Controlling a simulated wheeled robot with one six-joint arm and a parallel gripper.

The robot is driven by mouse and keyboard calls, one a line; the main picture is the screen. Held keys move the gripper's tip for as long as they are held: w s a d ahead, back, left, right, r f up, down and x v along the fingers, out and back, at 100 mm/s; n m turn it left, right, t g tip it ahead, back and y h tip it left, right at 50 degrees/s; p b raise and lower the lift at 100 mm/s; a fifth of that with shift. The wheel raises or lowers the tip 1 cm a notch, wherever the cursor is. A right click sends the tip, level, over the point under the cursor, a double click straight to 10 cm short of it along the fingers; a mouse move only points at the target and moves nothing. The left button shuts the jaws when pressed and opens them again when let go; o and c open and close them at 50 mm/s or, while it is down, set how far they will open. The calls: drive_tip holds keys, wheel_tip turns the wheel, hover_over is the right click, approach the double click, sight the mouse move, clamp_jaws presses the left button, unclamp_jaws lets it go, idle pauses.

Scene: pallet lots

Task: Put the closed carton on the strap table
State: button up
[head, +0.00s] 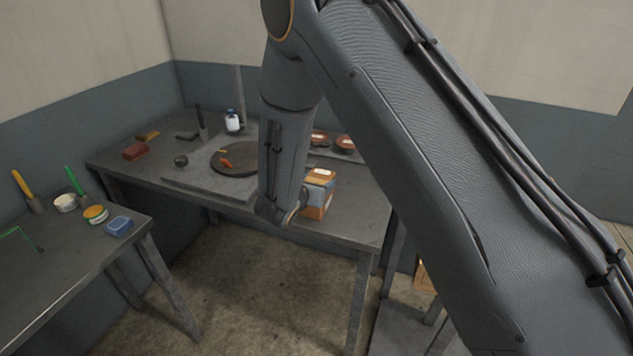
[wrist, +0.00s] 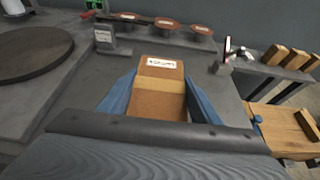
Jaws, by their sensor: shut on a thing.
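The closed carton (wrist: 161,88), brown with a paler tape band and a white label, is between the blue fingers of my gripper (wrist: 163,98) in the wrist view. The gripper is shut on it. In the head view the carton (head: 314,211) shows beside my wrist, at the right part of the back grey table (head: 345,222), partly covered by a blue finger. I cannot tell whether its underside touches that tabletop. Another grey table (head: 65,262) stands at the left, with a thin green loop on it. No sign shows which one is the strap table.
A dark round plate (head: 232,159) lies on the back table, with a white bottle (head: 232,121) behind it. Several reddish discs (wrist: 165,22) stand along the rear. The left table holds a blue box (head: 119,226) and tubs.

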drive_tip(key=o, duration=0.9)
drive_tip(key=shift+f, duration=0.15)
drive_tip(key=o, duration=0.4)
drive_tip(key=shift+r, duration=0.2)
drive_tip(key=b+v, duration=0.3)
drive_tip(key=v, duration=0.9)
